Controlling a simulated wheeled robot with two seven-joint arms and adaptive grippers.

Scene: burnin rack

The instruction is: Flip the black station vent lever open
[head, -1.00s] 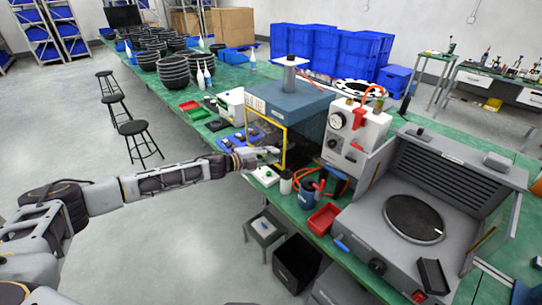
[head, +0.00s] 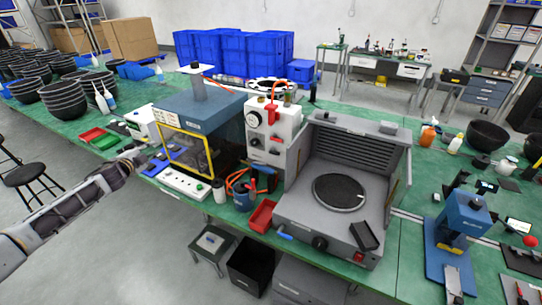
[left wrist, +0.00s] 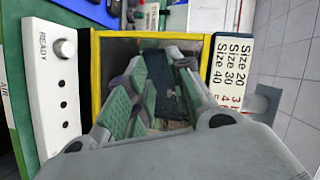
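The grey-blue station (head: 200,108) has a yellow-framed front window (head: 212,160) and stands on the green bench. To its right is a white unit (head: 286,127) with a round gauge and a red handle (head: 271,108). Small dark parts show on this unit's front, but I cannot make out which is the black vent lever. My left gripper (head: 134,154) is just left of the yellow frame, holding nothing. In the left wrist view its fingers (left wrist: 157,98) are spread apart before the yellow frame (left wrist: 97,65). My right gripper is out of view.
A white button panel (head: 183,184) lies at the bench's front edge. A blue cup (head: 241,197), orange tubing, and a red bin (head: 262,215) are below the white unit. A large grey hooded machine (head: 310,205) stands to the right.

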